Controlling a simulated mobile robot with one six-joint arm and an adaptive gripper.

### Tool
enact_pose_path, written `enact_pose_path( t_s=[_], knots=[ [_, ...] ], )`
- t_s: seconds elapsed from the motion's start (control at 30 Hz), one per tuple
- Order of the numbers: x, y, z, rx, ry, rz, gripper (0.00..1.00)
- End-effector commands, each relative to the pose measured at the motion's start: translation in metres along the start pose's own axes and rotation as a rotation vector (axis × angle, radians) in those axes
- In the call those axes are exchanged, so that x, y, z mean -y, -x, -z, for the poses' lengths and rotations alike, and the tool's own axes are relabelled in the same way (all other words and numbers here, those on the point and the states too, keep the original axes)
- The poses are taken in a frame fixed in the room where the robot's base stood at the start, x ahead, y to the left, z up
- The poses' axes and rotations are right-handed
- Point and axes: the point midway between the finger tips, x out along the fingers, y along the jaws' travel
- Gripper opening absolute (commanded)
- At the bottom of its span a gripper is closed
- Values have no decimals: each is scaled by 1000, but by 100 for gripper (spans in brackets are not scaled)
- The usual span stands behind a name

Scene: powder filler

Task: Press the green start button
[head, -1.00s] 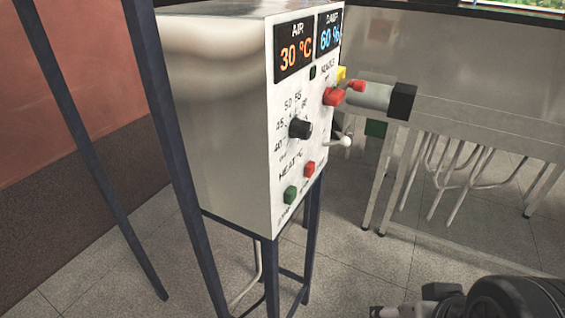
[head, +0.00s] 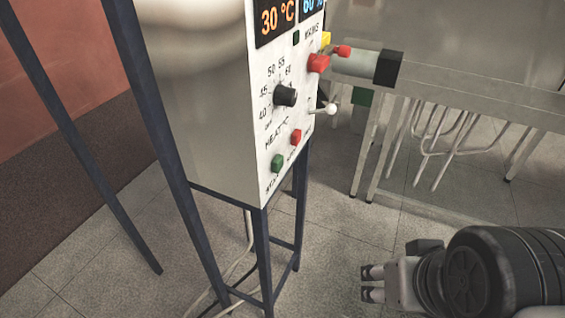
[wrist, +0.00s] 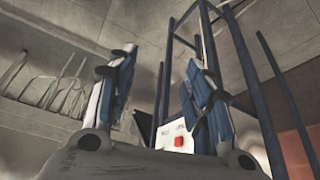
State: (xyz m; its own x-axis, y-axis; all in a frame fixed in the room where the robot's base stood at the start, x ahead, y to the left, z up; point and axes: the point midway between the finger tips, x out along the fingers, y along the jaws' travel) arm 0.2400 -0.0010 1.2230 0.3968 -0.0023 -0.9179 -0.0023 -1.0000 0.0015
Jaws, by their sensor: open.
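The green start button (head: 277,163) sits low on the white front panel (head: 268,130) of a metal cabinet in the head view. A red button (head: 296,137) is up and right of it, and it also shows in the wrist view (wrist: 179,141). My gripper (head: 370,282) is at the lower right of the head view, well apart from the panel, its fingers pointing left. The wrist view shows its two fingers spread wide with nothing between them (wrist: 158,85). The green button cannot be made out in the wrist view.
A black dial (head: 285,96) and a red block (head: 318,63) are higher on the panel. A white-knobbed lever (head: 331,108) sticks out at its right. Dark blue posts (head: 160,130) stand left of the cabinet. A metal table (head: 450,95) is behind. Floor between gripper and cabinet is clear.

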Motion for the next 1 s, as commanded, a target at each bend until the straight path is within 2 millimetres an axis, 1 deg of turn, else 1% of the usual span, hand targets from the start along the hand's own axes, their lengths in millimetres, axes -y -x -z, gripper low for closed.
enact_pose_path(
  t_s=[0.03,0.07,0.63,1.0],
  knots=[
    [0,0,0,0,0,0,40],
    [0,0,0,0,0,0,38],
    [0,0,0,0,0,0,0],
    [0,0,0,0,0,0,0]
  ],
)
